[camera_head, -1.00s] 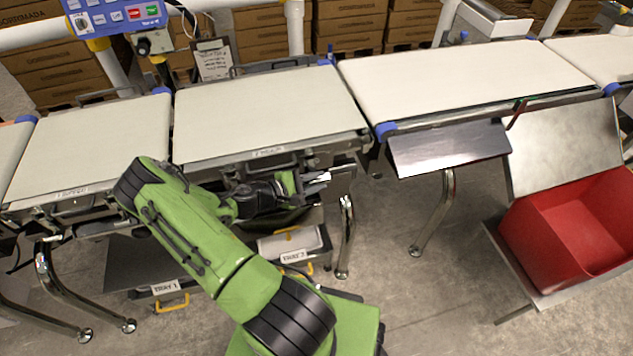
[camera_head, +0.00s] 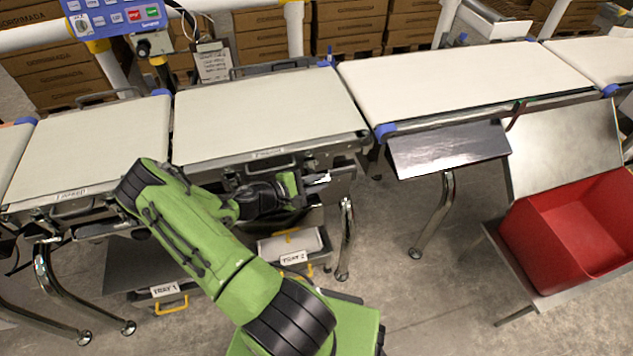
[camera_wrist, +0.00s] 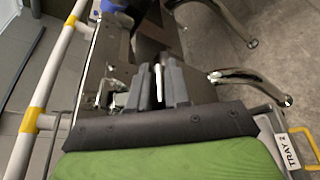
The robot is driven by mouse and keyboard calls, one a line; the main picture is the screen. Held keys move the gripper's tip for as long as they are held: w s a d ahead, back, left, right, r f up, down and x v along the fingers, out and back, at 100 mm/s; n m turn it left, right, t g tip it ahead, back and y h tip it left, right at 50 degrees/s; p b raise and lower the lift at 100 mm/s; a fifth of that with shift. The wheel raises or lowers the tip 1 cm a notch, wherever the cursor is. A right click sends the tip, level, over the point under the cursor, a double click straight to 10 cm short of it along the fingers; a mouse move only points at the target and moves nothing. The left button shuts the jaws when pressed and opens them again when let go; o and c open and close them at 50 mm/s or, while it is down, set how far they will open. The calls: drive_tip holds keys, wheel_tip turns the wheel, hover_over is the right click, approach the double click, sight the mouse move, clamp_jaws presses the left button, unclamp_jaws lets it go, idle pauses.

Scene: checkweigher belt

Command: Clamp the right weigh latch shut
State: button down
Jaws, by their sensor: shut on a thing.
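My gripper (camera_head: 312,181) is at the right end of the front side of the middle belt section (camera_head: 262,108), just under its edge. In the wrist view my gripper (camera_wrist: 160,84) has its dark fingers closed around a thin pale lever, the right weigh latch (camera_wrist: 158,72). The latch's light tip (camera_head: 323,178) also shows past the fingers in the head view. Most of the latch is hidden by the fingers, and I cannot tell how far it is turned.
Pull-out trays sit below the belt, with the TRAY 2 label (camera_head: 292,258) under my arm. A dark sloping plate (camera_head: 448,150) and a red bin (camera_head: 575,235) stand to the right. Metal legs (camera_head: 345,238) stand close to my gripper.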

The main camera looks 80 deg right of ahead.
sight(314, 183)
drive_tip(key=shift+f+b, duration=0.3)
drive_tip(key=shift+b, duration=0.05)
drive_tip(key=f+m+h+b, duration=0.1)
drive_tip(key=b, duration=0.1)
drive_tip(key=d+m+h+b, duration=0.1)
drive_tip(key=m+b, duration=0.1)
drive_tip(key=b, duration=0.1)
drive_tip(key=w+f+m+b, duration=0.1)
drive_tip(key=m+b, duration=0.1)
drive_tip(key=b, duration=0.1)
drive_tip(key=shift+w+d+f+h, duration=0.1)
drive_tip(key=shift+d+f+h, duration=0.2)
drive_tip(key=shift+d+h, duration=0.1)
drive_tip(key=c, duration=1.4)
unclamp_jaws()
drive_tip(key=shift+r, duration=0.1)
